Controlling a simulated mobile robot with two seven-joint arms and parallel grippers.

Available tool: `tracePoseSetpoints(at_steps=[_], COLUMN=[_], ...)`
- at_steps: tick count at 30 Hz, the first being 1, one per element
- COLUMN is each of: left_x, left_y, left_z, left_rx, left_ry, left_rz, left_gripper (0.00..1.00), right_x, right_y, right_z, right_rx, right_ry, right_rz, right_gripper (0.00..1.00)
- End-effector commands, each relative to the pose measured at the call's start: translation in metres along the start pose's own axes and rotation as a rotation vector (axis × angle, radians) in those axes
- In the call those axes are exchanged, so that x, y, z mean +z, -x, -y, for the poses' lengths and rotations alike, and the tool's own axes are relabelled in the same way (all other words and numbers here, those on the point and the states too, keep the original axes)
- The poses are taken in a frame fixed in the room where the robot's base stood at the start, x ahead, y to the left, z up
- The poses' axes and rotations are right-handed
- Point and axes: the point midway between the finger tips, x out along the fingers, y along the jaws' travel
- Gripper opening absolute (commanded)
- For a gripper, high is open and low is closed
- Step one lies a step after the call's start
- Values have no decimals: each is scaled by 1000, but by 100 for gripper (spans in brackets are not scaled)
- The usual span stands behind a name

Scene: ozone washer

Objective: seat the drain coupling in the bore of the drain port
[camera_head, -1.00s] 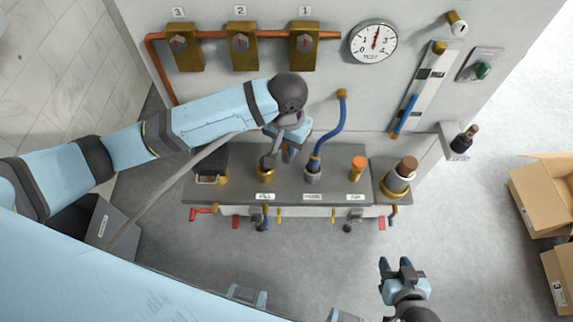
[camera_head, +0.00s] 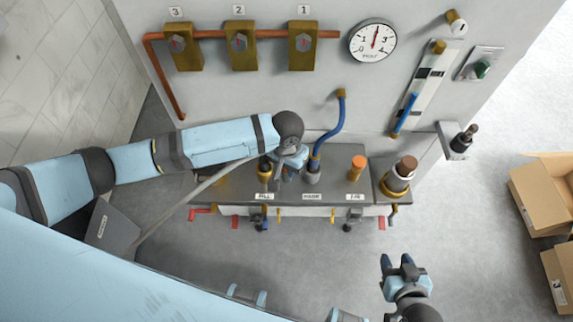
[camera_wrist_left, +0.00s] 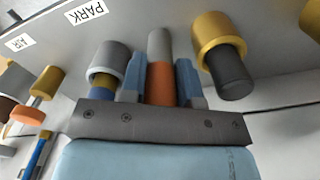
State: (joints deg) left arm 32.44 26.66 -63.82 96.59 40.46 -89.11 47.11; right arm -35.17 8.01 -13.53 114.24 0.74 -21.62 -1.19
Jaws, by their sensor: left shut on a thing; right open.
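My left gripper (camera_head: 287,171) is low over the grey deck, between the brass FILL collar (camera_head: 264,171) and the grey PARK collar (camera_head: 312,176). In the left wrist view its blue fingers (camera_wrist_left: 159,84) are shut on an orange-and-grey cylinder (camera_wrist_left: 158,44), likely the drain coupling. The cylinder's grey end points toward the deck; whether it touches anything is unclear. A dark plug (camera_wrist_left: 232,78) sits in the brass collar (camera_wrist_left: 217,30) beside it. I cannot pick out the drain port's bore. My right gripper (camera_head: 396,265) is open and empty, in front of the deck.
A blue hose (camera_head: 329,137) rises from the PARK collar close beside my left gripper. An orange-topped fitting (camera_head: 357,166) and a brown-capped fitting (camera_head: 404,168) stand further right. A grey hose (camera_head: 195,192) runs toward the floor. Cardboard boxes (camera_head: 545,195) stand at the right.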

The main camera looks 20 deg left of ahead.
Motion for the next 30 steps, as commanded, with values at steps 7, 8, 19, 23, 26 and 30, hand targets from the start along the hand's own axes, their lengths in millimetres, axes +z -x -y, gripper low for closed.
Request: tracePoseSetpoints(at_steps=[7, 8, 19, 23, 26, 30], left_x=[0, 0, -1, -1, -1, -1], left_y=[-3, -3, 12, 38, 60, 89], left_z=[0, 0, 0, 0, 0, 0], left_rx=[-1, -1, 0, 1, 2, 1], left_ry=[0, 0, 1, 0, -1, 0], left_rz=[0, 1, -1, -4, -3, -3], left_gripper=[55, 55, 55, 55, 55, 55], right_x=[-1, -1, 1, 1, 1, 2], right_y=[1, 1, 0, 0, 0, 0], right_z=[0, 0, -1, -1, -1, -1], right_rx=[0, 0, 1, 2, 2, 2], right_ry=[0, 0, 0, 0, 0, 0], right_rz=[0, 0, 1, 1, 1, 1], right_gripper=[43, 43, 43, 43, 43, 43])
